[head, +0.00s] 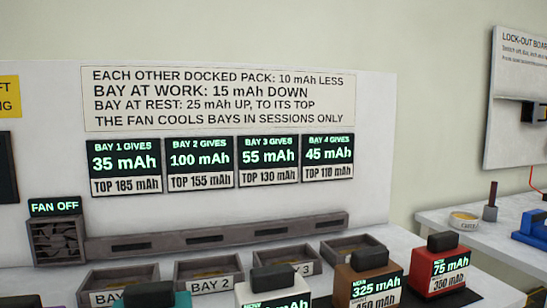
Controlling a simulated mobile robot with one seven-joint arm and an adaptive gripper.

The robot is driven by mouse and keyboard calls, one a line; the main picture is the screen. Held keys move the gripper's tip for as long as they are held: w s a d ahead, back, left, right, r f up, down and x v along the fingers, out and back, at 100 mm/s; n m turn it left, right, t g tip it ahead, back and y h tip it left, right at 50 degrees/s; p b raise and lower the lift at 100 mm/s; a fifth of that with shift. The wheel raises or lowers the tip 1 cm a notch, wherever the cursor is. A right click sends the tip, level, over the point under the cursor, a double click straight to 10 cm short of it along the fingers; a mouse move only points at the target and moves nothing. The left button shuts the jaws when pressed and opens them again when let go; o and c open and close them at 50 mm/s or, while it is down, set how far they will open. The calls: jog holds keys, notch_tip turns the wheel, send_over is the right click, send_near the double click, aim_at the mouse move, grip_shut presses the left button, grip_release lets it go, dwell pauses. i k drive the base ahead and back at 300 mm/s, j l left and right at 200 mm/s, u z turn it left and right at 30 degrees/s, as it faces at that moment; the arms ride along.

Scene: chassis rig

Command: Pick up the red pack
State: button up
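The red pack (447,264) stands upright at the lower right of the head view, with a black block-like handle on top. Its front reads 75 mAh in green on a black display, with a white label below that seems to read 350 mAh. It is the rightmost in a row of packs, just right of the brown pack (349,284). A dark surface shows around its foot. My gripper is not in view.
A white pack (255,291) and a teal pack (182,299) stand further left, cut off below. Behind are open bay trays (210,286), a grey rail and a fan (58,240) marked off. A side table (430,218) is at right.

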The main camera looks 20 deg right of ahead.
aim_at(439, 268)
jog(key=z, duration=1.35)
